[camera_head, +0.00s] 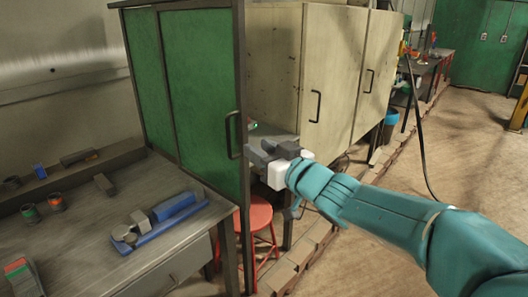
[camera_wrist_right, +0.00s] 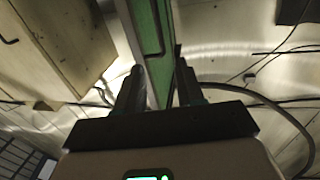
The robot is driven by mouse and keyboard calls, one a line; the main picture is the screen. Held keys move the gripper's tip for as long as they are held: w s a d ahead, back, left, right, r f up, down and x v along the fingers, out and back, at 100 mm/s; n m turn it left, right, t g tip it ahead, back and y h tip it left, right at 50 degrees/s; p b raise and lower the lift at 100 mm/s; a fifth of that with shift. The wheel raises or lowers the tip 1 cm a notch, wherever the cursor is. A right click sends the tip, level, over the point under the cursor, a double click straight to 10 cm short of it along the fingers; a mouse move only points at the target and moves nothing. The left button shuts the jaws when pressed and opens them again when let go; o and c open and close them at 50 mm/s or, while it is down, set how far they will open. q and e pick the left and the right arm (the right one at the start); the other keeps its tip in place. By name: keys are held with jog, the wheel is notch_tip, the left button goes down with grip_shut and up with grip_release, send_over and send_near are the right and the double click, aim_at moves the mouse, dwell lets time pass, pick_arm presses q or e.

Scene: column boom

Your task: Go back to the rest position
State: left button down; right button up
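My right arm (camera_head: 390,215) is teal and reaches in from the right in the head view. Its right gripper (camera_head: 262,150) is stretched out in front of the cream cabinet, just right of the green door's edge. In the right wrist view the two dark fingers (camera_wrist_right: 160,88) stand apart, and no held object shows between them. The green door's edge (camera_wrist_right: 147,40) shows beyond and between the fingers; I cannot tell how far away it is. My left gripper is not in view.
The green door (camera_head: 200,85) with a dark handle stands left of the gripper. The cream cabinet (camera_head: 330,75) is behind it. A red stool (camera_head: 258,215) stands below. A grey workbench (camera_head: 90,225) with tools is at the left. Open floor (camera_head: 465,150) lies at the right.

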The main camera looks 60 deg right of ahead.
jog(key=shift+s+a, duration=0.15)
jog(key=shift+s, duration=0.2)
dwell(0.3)
